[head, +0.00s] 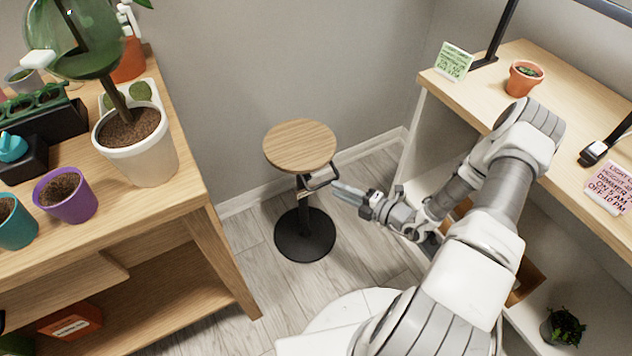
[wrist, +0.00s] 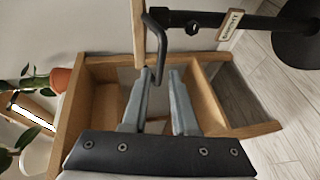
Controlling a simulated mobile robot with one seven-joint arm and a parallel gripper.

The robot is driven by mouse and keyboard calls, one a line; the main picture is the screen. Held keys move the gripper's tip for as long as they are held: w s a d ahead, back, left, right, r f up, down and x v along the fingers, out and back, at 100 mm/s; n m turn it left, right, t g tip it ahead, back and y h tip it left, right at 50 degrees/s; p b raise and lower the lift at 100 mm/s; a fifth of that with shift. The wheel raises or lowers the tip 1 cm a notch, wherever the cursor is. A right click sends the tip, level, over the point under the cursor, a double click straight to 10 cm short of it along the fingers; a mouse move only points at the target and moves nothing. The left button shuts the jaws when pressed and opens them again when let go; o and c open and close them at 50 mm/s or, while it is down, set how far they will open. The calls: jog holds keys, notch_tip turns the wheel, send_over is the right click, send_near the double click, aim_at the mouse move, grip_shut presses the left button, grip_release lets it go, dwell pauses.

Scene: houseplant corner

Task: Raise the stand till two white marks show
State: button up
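The stand has a round wooden top (head: 300,146), a black column and a round black base (head: 305,236). It is upright on the floor between the two benches. In the wrist view it lies sideways, with the top's edge (wrist: 138,45), the black column (wrist: 265,23), a small lettered tag (wrist: 230,24) and the base (wrist: 298,42). A bent black lever (wrist: 160,48) sits under the top. My gripper (head: 338,190) is beside the column, below the top. In the wrist view its fingers (wrist: 160,74) are apart, with the lever's end between or just before them; contact is unclear. I cannot make out white marks.
A wooden bench (head: 190,190) with potted plants stands at left. Another bench (head: 550,135) with a small terracotta pot (head: 524,78) and note cards stands at right, close to my arm. Bare floor (head: 265,280) surrounds the stand's base.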

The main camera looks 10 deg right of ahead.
jog(key=b+x, duration=0.2)
jog(key=x, duration=0.7)
jog(key=shift+d, duration=0.1)
grip_shut()
dwell(1.1)
